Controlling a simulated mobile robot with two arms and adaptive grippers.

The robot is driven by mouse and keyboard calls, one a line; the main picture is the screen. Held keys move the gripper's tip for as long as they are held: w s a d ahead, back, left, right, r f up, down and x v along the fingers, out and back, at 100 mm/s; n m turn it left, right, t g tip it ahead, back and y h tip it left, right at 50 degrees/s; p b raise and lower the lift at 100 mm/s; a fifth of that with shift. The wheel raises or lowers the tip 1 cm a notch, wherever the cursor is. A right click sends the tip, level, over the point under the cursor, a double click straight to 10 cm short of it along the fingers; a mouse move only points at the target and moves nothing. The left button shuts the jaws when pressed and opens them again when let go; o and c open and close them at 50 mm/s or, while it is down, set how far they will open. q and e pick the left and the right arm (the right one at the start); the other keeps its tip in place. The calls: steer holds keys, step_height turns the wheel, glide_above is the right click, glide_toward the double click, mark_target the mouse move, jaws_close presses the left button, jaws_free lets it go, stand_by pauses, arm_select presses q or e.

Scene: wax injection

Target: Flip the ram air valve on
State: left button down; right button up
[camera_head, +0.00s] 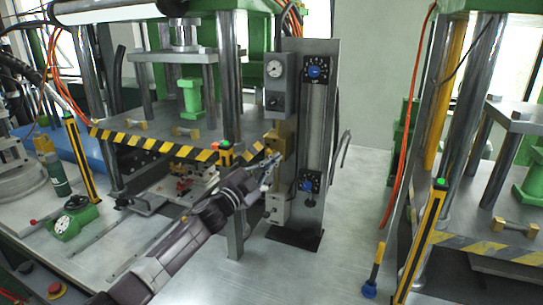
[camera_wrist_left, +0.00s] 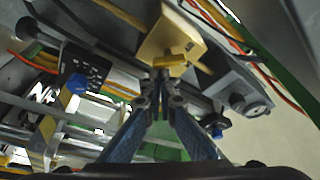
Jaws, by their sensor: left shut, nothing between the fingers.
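A brass-yellow valve block (camera_head: 286,136) is mounted on the upright metal panel between the two presses. I take it for the ram air valve. It also shows in the left wrist view (camera_wrist_left: 181,36), with a small yellow lever (camera_wrist_left: 171,62) on its face. My left gripper (camera_head: 274,160) is shut and empty just below and left of the block in the head view. In the left wrist view its closed fingertips (camera_wrist_left: 161,77) are right by the lever. I cannot tell whether they touch it. My right gripper is not in view.
A grey gauge box (camera_head: 276,84) sits above the block, and a pale box (camera_head: 277,209) below it. Blue knobs (camera_head: 314,71) (camera_head: 306,185) are on the panel's right. A striped press edge (camera_head: 180,151) lies close left.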

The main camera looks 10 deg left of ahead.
arm_select(q)
steer(key=shift+w+a+m+p, duration=0.15)
steer(key=shift+m+p, duration=0.15)
steer(key=shift+m, duration=0.4)
steer(key=m, duration=0.1)
steer(key=m+g+p, duration=0.1)
steer(key=shift+f+m, duration=0.2)
steer(key=shift+m, duration=0.2)
steer(key=shift+f, duration=0.2)
steer(key=shift+a, duration=0.1)
steer(key=shift+a+f, duration=0.1)
steer(key=shift+f, duration=0.1)
stand_by(0.4)
